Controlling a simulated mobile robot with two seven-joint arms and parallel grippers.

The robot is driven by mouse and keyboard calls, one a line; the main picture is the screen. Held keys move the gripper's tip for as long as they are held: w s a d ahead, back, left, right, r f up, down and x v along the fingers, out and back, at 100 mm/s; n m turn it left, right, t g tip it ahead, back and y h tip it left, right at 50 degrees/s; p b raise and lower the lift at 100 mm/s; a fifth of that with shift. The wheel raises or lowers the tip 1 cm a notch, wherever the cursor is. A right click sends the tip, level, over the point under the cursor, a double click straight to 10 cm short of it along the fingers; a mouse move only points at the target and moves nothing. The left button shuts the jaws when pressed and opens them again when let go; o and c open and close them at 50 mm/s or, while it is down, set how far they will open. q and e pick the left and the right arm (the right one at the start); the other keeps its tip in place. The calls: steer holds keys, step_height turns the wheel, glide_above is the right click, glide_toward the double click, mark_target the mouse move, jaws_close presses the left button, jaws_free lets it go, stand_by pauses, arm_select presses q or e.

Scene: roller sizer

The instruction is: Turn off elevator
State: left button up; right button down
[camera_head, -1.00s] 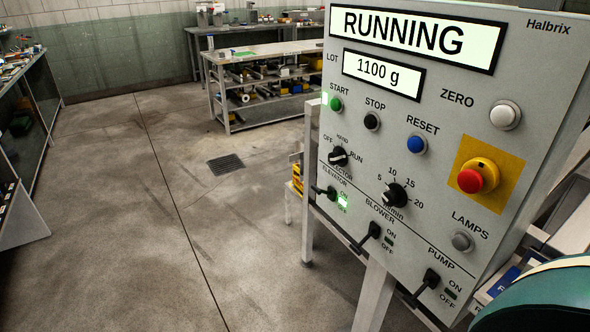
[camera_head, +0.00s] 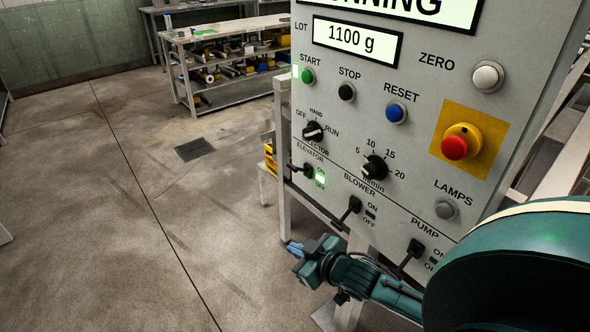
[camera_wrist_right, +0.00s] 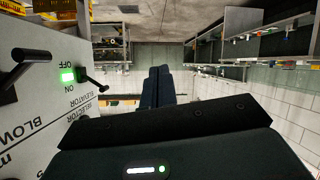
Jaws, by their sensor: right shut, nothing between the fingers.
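The grey control panel (camera_head: 400,150) stands at the right of the head view. Its ELEVATOR switch, a black lever (camera_head: 301,170), is at the lower left, beside a lit green lamp (camera_head: 320,180) between ON and OFF. My right gripper (camera_head: 294,249) is shut and empty, below and apart from the lever. In the right wrist view the shut fingers (camera_wrist_right: 160,86) point ahead, with the elevator lever (camera_wrist_right: 94,84) and its green lamp (camera_wrist_right: 67,75) to their left. I cannot tell the lever's exact setting. My left gripper is not in view.
The BLOWER lever (camera_head: 349,208) and PUMP lever (camera_head: 412,253) sit to the right of the elevator lever, near my right arm. A red emergency button (camera_head: 456,147) stands out higher up. A workbench (camera_head: 215,70) is behind. The floor at left is clear.

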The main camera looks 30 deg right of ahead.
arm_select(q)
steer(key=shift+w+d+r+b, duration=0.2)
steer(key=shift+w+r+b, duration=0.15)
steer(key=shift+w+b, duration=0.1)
arm_select(e)
steer(key=w+d+r+t+h, duration=0.1)
steer(key=w+d+r, duration=0.3)
steer(key=d+r, duration=0.1)
steer(key=w+d+r+t, duration=0.1)
steer(key=w+d+r, duration=0.4)
steer(key=r, duration=0.3)
steer(key=shift+d+r+t+h, duration=0.25)
steer(key=shift+d+t+h, duration=0.05)
steer(key=shift+d+h, duration=0.1)
steer(key=shift+w, duration=0.2)
arm_select(q)
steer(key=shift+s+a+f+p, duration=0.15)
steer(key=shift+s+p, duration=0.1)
steer(key=shift+p, duration=0.1)
arm_select(e)
steer(key=w+d+f, duration=0.1)
steer(key=w+f, duration=0.5)
steer(key=w, duration=0.3)
steer(key=shift+w+d, duration=0.25)
steer(key=shift+w, duration=0.1)
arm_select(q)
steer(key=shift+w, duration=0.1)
arm_select(e)
steer(key=shift+f, duration=0.15)
